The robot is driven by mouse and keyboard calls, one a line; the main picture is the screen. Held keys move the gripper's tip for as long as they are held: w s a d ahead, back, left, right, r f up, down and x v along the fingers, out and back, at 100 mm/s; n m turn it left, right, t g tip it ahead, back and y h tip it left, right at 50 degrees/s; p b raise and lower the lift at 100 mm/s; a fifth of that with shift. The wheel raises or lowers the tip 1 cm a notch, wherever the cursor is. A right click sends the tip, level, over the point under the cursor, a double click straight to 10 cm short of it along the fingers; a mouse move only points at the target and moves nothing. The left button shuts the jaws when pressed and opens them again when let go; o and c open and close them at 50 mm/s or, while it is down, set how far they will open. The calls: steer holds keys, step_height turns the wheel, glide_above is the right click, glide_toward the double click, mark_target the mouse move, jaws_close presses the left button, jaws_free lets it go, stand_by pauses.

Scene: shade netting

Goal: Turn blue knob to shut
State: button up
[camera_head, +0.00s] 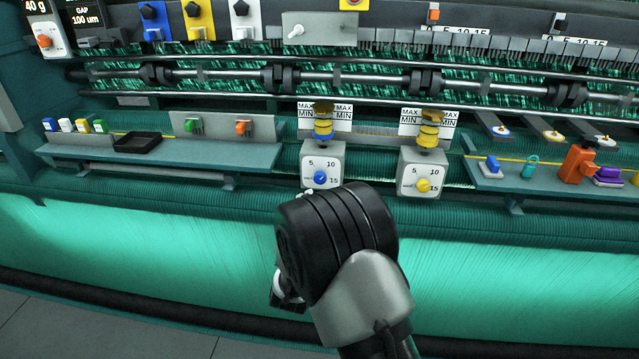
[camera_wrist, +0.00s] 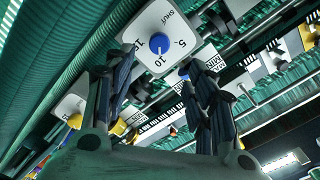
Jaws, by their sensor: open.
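The blue knob (camera_head: 320,178) sits on the front of a white dial box (camera_head: 311,157) in the middle of the machine. It also shows in the wrist view (camera_wrist: 160,43), with the marks 5, 10, 15 and SHUT around it. I cannot tell for sure which mark it points to. My gripper (camera_wrist: 155,76) is open and empty. Its two dark fingers stand apart, with the blue knob beyond the gap between them and not touched. In the head view my wrist hides the fingers, just below the dial box.
A matching dial box with a yellow knob (camera_head: 423,185) stands to the right. A shelf with a black tray (camera_head: 137,142) is at left. A right shelf holds an orange clamp-like item (camera_head: 577,163) and small items. Green netting (camera_head: 500,240) hangs below, with open space in front.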

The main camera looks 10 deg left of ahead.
mark_target(319, 180)
steer(key=w, duration=0.4)
steer(key=w+b, duration=0.1)
steer(key=w, duration=0.3)
steer(key=w+b, duration=0.1)
steer(key=w, duration=0.3)
steer(key=shift+w+d, duration=0.25)
steer(key=shift+w, duration=0.15)
steer(key=shift+c, duration=0.3)
steer(key=c, duration=1)
